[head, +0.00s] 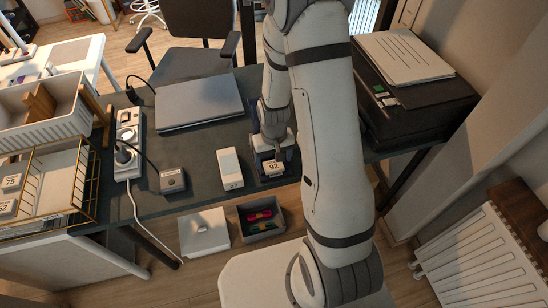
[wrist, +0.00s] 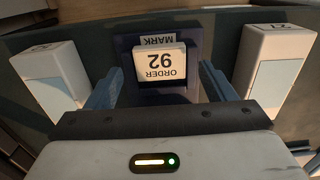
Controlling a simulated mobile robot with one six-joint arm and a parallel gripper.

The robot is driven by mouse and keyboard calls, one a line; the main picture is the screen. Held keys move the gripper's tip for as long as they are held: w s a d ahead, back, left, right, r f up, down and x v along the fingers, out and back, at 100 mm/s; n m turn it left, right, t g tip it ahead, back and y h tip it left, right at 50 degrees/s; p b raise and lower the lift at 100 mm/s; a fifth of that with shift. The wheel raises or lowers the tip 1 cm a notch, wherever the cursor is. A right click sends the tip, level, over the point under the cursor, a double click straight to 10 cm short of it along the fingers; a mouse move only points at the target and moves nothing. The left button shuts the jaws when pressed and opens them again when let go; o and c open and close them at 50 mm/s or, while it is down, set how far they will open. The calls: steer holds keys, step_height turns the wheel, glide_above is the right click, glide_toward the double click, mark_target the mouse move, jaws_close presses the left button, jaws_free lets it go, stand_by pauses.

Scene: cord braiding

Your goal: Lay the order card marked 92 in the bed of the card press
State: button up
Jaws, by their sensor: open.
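The order card marked 92 (wrist: 161,66) is a small white card, upside down in the wrist view. It lies in the dark blue card press (wrist: 196,45), below a partly covered "MARK" label. In the head view the card (head: 274,169) shows at the table's front edge, in the dark blue press (head: 258,158) below my arm. My gripper (wrist: 161,76) is open, one blue finger on each side of the card with visible gaps. I cannot tell if the card lies fully flat in the bed.
A small grey box (head: 172,180), a power strip (head: 128,145) and a laptop (head: 200,102) are further left. A black printer (head: 420,108) stands right. A wire rack (head: 55,185) holds other cards.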

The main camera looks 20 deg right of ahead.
step_height(320, 180, up, 11)
step_height(320, 180, up, 10)
steer(key=t, duration=0.1)
glide_above(274, 166)
steer(key=s, duration=0.5)
steer(key=s+r+t, duration=0.2)
steer(key=s+r, duration=0.5)
steer(key=s, duration=0.2)
steer(key=shift+b, duration=0.3)
